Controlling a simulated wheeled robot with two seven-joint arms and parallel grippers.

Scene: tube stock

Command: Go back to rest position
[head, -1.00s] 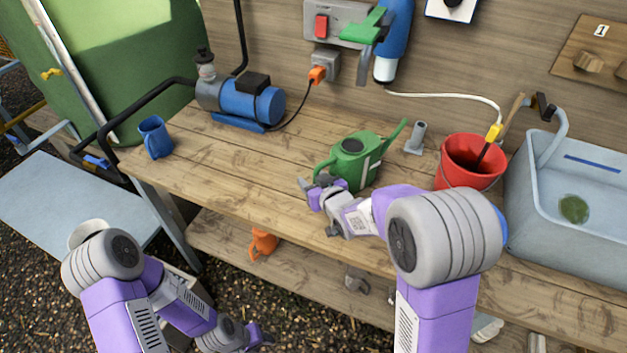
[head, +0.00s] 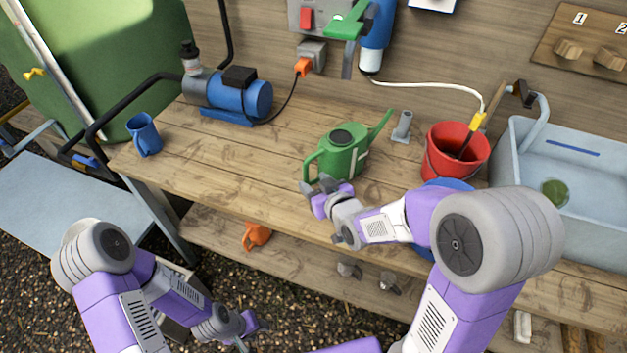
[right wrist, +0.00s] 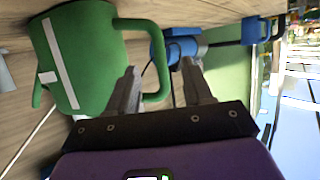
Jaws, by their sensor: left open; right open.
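My right gripper (head: 318,186) is open at the front edge of the wooden workbench, just in front of the green watering can (head: 344,150). In the right wrist view, the open fingers (right wrist: 160,90) point toward the can's handle, and the can (right wrist: 88,50) fills the upper left. I cannot tell whether a finger touches the handle. The can stands upright on the bench. My left gripper (head: 252,335) is low at the left, below the bench top and over the gravel. It is open and I see nothing in it.
The wooden bench (head: 225,165) holds a blue pump (head: 235,95), a blue mug (head: 144,134) and a red bucket (head: 455,152). A grey-blue sink (head: 505,150) is at the right. Bench left of the watering can is clear.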

